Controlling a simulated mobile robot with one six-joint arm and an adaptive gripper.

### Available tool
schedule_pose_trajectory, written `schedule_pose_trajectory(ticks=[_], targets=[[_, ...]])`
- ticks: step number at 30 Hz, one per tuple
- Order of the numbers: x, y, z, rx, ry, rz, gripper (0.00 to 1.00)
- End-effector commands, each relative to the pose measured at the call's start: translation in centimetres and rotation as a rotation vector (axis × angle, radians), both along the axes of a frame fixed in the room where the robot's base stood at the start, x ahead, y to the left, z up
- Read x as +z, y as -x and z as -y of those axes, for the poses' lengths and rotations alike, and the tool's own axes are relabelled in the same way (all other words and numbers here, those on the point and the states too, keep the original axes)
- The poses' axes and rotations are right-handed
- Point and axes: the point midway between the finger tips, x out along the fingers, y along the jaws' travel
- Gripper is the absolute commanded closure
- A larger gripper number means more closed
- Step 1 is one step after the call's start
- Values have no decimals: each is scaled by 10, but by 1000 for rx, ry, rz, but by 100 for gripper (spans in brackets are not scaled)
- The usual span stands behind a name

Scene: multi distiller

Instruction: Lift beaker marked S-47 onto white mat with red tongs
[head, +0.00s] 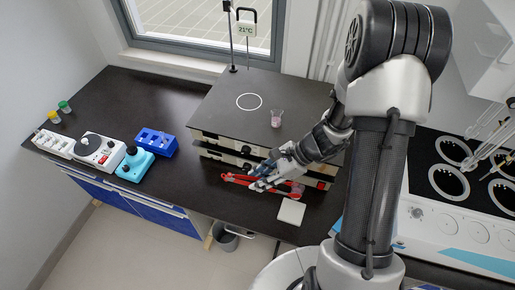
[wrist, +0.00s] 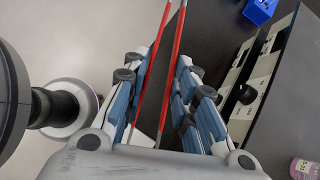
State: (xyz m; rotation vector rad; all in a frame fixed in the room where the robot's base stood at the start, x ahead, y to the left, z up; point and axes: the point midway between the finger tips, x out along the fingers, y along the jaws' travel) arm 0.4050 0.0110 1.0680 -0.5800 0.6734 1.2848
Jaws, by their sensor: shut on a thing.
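The red tongs (head: 235,178) lie level, low over the dark counter in front of the distiller. My gripper (head: 262,182) is shut on them; in the wrist view the two red arms of the tongs (wrist: 171,75) run between my blue-padded fingers (wrist: 160,95). A small beaker with pinkish contents (head: 277,119) stands upright on the distiller's dark top, behind my gripper. It also shows at the lower right of the wrist view (wrist: 304,168); its marking is too small to read. The white mat (head: 291,212) lies on the counter near its front edge, right of my gripper.
The distiller (head: 225,105) has a white ring on its top and knobs along its front. A blue rack (head: 157,143), a teal device (head: 133,168) and a white stirrer (head: 97,150) stand to the left. A stand with a 21°C display (head: 246,30) rises behind.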

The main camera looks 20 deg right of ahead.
Motion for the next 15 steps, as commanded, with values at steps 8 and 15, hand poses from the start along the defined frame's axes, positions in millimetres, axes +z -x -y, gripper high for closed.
schedule_pose_trajectory(ticks=[8, 15], targets=[[-6, 27, -3, 163, 2, 2, 100], [-7, 27, -3, 163, 3, 2, 100]])
